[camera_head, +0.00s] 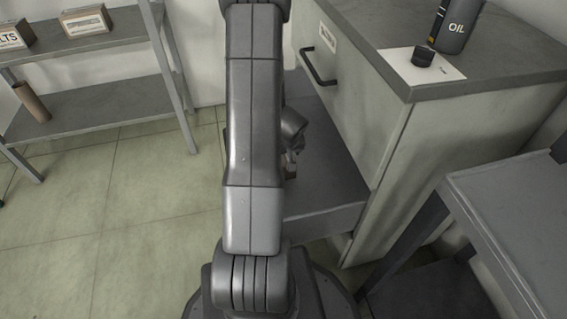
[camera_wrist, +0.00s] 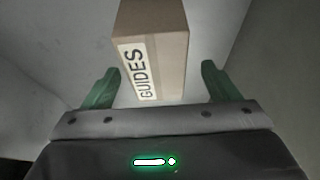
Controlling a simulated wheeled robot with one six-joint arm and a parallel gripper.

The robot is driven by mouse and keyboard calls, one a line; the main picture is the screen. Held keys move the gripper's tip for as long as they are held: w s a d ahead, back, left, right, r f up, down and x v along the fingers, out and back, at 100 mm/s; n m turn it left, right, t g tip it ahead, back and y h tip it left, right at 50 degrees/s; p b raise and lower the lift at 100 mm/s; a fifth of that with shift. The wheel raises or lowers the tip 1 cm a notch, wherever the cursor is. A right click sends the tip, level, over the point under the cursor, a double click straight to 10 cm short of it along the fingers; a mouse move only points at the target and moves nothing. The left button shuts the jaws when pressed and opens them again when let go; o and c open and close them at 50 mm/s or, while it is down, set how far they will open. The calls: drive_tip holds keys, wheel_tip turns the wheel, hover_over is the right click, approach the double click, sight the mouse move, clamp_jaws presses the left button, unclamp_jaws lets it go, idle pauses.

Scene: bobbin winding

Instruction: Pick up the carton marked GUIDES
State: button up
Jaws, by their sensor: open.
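The carton marked GUIDES (camera_wrist: 172,66) is a brown box with a white label, in the wrist view. It appears between or just beyond the two green fingers of my open gripper (camera_wrist: 159,70). Bare gaps show on both sides of it, the left one narrower; I see no contact.
The drawer's walls surround my gripper. The cabinet (camera_head: 480,110) at right carries an oil bottle (camera_head: 456,25), a dark cap (camera_head: 422,56) and a white card (camera_head: 448,70). A shelf (camera_head: 90,110) with other cartons stands at left. Floor between is clear.

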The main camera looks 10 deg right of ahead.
drive_tip(key=shift+d+b+x, duration=0.1)
drive_tip(key=shift+b+x, duration=0.45)
drive_tip(key=shift+x, duration=0.75)
drive_tip(key=shift+d+b+x, duration=0.15)
drive_tip(key=shift+b+x, duration=0.35)
drive_tip(key=shift+x, duration=0.85)
drive_tip(key=shift+s, duration=0.2)
drive_tip(key=shift+f+b, duration=0.3)
drive_tip(key=shift+b, duration=0.2)
drive_tip(key=c, duration=1.1)
drive_tip(key=shift+c, duration=0.2)
drive_tip(key=shift+r, duration=0.15)
